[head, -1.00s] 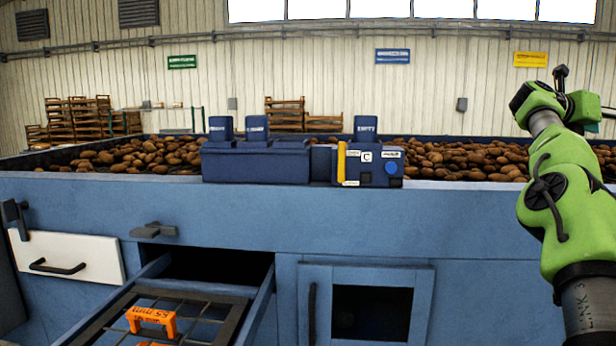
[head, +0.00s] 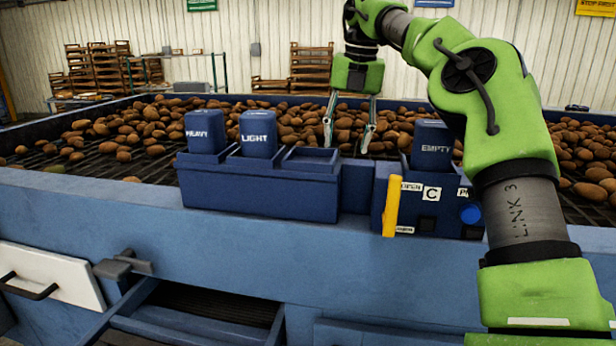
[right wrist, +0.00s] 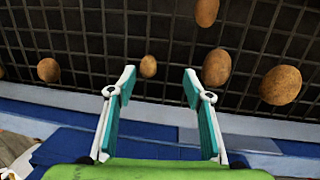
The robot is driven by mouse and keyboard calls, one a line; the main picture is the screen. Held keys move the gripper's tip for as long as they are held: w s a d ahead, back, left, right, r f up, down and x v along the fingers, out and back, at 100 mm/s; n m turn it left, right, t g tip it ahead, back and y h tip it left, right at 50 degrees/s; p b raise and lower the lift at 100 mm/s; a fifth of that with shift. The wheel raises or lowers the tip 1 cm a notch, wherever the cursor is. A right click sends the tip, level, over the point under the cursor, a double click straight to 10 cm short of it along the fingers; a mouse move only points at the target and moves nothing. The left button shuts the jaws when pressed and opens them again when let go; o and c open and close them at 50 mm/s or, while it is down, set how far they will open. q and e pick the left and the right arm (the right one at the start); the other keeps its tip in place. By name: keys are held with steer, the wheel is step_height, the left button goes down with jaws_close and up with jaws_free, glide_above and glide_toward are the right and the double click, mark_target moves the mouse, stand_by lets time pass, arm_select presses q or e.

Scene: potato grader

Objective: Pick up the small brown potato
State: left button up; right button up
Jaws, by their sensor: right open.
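In the right wrist view, a small brown potato (right wrist: 148,66) lies on a dark grid, beyond and between the fingertips of my right gripper (right wrist: 158,82). It is the smallest potato there and is apart from the fingers. The right gripper (head: 347,145) is open and empty, pointing down over the potato bed behind the blue boxes in the head view. I cannot tell the small potato from the others in the head view. My left gripper is not in view.
Larger potatoes lie nearby in the wrist view: one on the right (right wrist: 216,67), one far right (right wrist: 281,85), one on the left (right wrist: 48,70). A blue bin unit (head: 255,188) and a control box (head: 415,208) stand on the near rim (head: 110,200).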

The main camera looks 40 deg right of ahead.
steer(key=shift+n+y, duration=0.3)
steer(key=a+f, duration=0.1)
steer(key=f, duration=0.1)
steer(key=a+f+b, duration=0.1)
steer(key=f, duration=0.1)
steer(key=a+f, duration=0.1)
steer(key=f, duration=0.1)
steer(key=shift+w+a+f+b, duration=0.25)
steer(key=shift+a+f+b, duration=0.05)
steer(key=shift+w+f+p, duration=0.1)
steer(key=shift+f+p, duration=0.3)
steer(key=shift+f, duration=0.3)
steer(key=f, duration=0.1)
steer(key=f+p, duration=0.1)
steer(key=f, duration=0.1)
steer(key=shift+w+a+f+p, duration=0.3)
steer(key=shift+f+p, duration=0.05)
steer(key=shift+p, duration=0.05)
steer(key=shift+w+d+f, duration=0.1)
steer(key=shift+f, duration=0.15)
steer(key=shift+r, duration=0.1)
steer(key=c, duration=1.2)
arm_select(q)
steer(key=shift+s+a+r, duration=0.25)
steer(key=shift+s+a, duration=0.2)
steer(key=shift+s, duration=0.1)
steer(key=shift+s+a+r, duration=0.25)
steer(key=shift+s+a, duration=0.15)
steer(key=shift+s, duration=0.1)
